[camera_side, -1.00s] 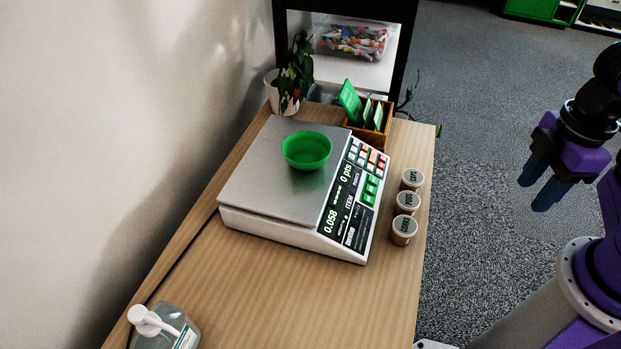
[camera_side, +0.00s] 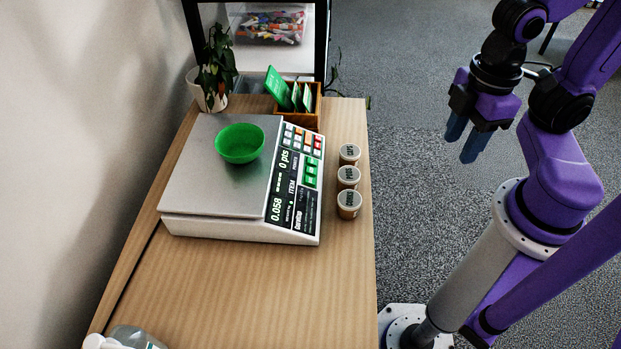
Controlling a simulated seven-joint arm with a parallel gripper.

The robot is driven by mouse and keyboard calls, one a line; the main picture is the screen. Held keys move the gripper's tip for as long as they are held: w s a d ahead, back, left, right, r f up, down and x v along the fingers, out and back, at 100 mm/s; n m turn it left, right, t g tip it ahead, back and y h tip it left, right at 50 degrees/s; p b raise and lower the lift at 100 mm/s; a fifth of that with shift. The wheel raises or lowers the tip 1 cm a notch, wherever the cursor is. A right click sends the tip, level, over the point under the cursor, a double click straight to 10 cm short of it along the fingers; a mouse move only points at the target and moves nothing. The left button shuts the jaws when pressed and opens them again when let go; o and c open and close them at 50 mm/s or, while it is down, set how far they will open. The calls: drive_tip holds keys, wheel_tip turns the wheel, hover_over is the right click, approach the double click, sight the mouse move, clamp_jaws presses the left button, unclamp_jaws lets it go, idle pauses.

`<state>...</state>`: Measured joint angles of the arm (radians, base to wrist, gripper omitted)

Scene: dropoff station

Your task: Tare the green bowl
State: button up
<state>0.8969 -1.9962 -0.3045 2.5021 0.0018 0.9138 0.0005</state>
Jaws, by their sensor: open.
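The green bowl (camera_side: 240,144) sits upright on the steel platform of the scale (camera_side: 205,190), toward its right back. It looks empty. The scale's sloped panel (camera_side: 296,180) has green, white and orange-red keys, and its display reads 0.058 and 0 pts. My gripper (camera_side: 464,148) is open and empty, pointing down with blue fingertips. It is well to the right of the scale, beyond the table's right edge, above the grey floor.
Several things stand around the scale: lidded cups (camera_side: 348,177) to its right, a wooden box with green cards (camera_side: 298,101) and a potted plant (camera_side: 213,72) behind. A pump bottle (camera_side: 125,338) is at the front left. The table front (camera_side: 240,285) is clear.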

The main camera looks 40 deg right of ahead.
clamp_jaws()
idle(1.5)
